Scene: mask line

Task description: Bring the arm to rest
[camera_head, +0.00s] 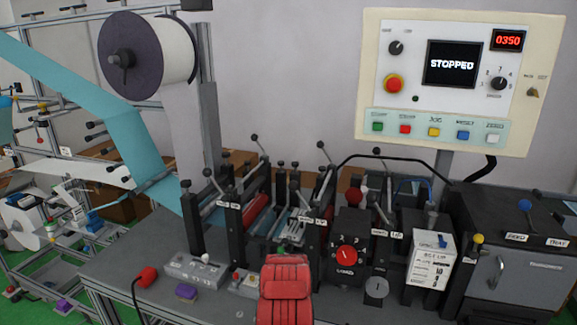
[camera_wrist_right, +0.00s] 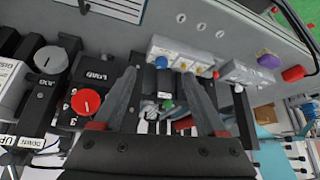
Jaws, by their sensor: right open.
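My right gripper (camera_wrist_right: 158,75) shows in the right wrist view with its two grey fingers spread apart. Nothing is held between them. The fingers are over the mask machine, with a small green knob (camera_wrist_right: 167,104) and a blue knob (camera_wrist_right: 162,62) visible in the gap. A red dial (camera_wrist_right: 86,102) lies to the left of the fingers. In the head view a red ribbed part, probably of my right arm, rises at the bottom middle in front of the machine; the fingers cannot be made out there. My left gripper is in neither view.
The control panel (camera_head: 461,70) reads STOPPED and 0350. Upright levers (camera_head: 258,143) and a red-dial box (camera_head: 347,252) crowd the machine. A dark cabinet (camera_head: 515,250) stands right. A purple block (camera_head: 187,292) and red handle (camera_head: 146,275) lie left on the grey bench (camera_head: 215,308).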

